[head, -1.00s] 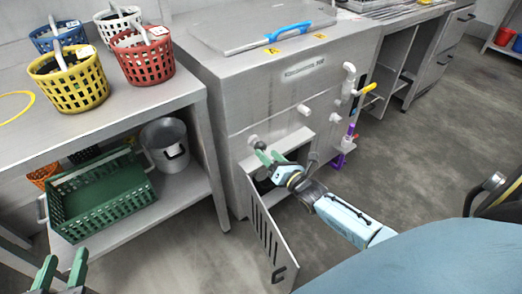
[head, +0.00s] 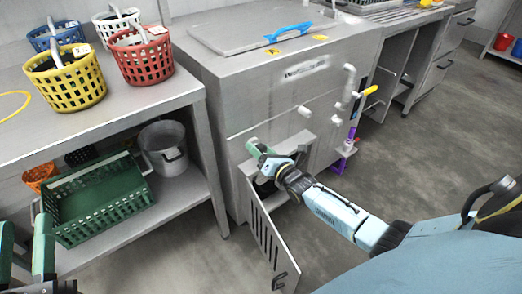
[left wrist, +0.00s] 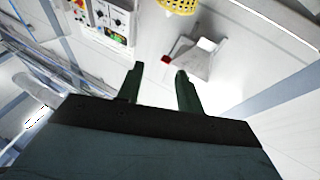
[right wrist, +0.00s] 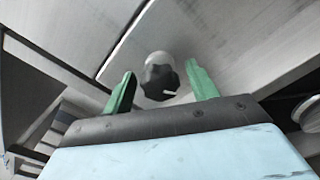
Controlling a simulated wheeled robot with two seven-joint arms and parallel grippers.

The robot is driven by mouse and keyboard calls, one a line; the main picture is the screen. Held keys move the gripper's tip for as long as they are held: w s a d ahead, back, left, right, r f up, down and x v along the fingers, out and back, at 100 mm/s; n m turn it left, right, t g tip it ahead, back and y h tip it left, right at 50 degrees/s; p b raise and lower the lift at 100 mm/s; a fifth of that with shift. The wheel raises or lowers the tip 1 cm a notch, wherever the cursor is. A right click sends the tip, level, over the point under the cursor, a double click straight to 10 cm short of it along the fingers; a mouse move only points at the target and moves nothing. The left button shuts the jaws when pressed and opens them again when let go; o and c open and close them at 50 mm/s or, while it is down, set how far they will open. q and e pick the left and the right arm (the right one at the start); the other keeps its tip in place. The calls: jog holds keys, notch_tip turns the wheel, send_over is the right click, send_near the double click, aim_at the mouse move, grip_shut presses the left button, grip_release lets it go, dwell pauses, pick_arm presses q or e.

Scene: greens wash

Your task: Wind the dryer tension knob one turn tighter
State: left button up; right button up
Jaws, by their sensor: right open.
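The dryer tension knob (right wrist: 158,82) is dark and lobed with a small white mark, on a pale round base against a steel panel in the right wrist view. My right gripper (right wrist: 160,74) is open, its green fingers on either side of the knob with a gap at each side. In the head view my right gripper (head: 258,150) is at the front of the steel unit (head: 265,95), above an open door, and hides the knob. My left gripper (head: 24,245) is open and empty at the lower left; its spread fingers also show in the left wrist view (left wrist: 158,82).
The slotted door (head: 268,240) hangs open below my right gripper. White pipe fittings (head: 345,85) stick out to the right of it. A table with baskets (head: 65,80) stands left, with a green crate (head: 95,205) and a pot (head: 163,145) on its lower shelf.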

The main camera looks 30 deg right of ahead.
jog(key=c, duration=1)
